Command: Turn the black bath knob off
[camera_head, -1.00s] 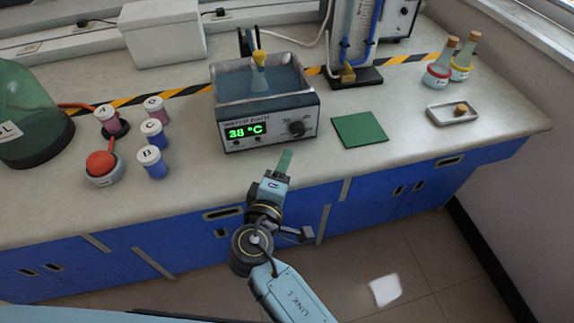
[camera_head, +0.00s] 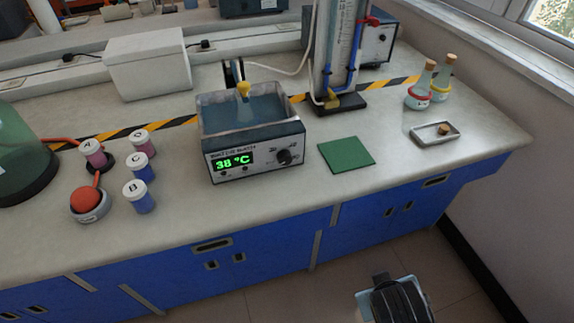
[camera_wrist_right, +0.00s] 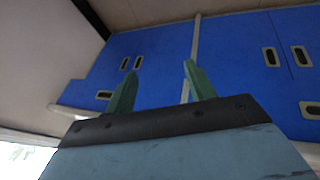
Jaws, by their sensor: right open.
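The water bath (camera_head: 252,165) stands on the bench in the head view. Its black knob (camera_head: 284,157) is on the right of the front panel, beside a green display (camera_head: 233,162) reading 38 °C. The basin holds water and a yellow-topped piece. My right arm shows only as a dark link at the bottom right of the head view, well away from the bath. In the right wrist view my right gripper (camera_wrist_right: 155,88) has two green fingers spread apart with nothing between them, facing the blue cabinets. My left gripper is in neither view.
A green mat (camera_head: 346,154) lies right of the bath, with a small tray (camera_head: 434,134) and corked flasks (camera_head: 420,92) beyond. Several lettered vials (camera_head: 139,196) stand to the left. A column stand (camera_head: 338,104) rises behind. The bench front before the bath is clear.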

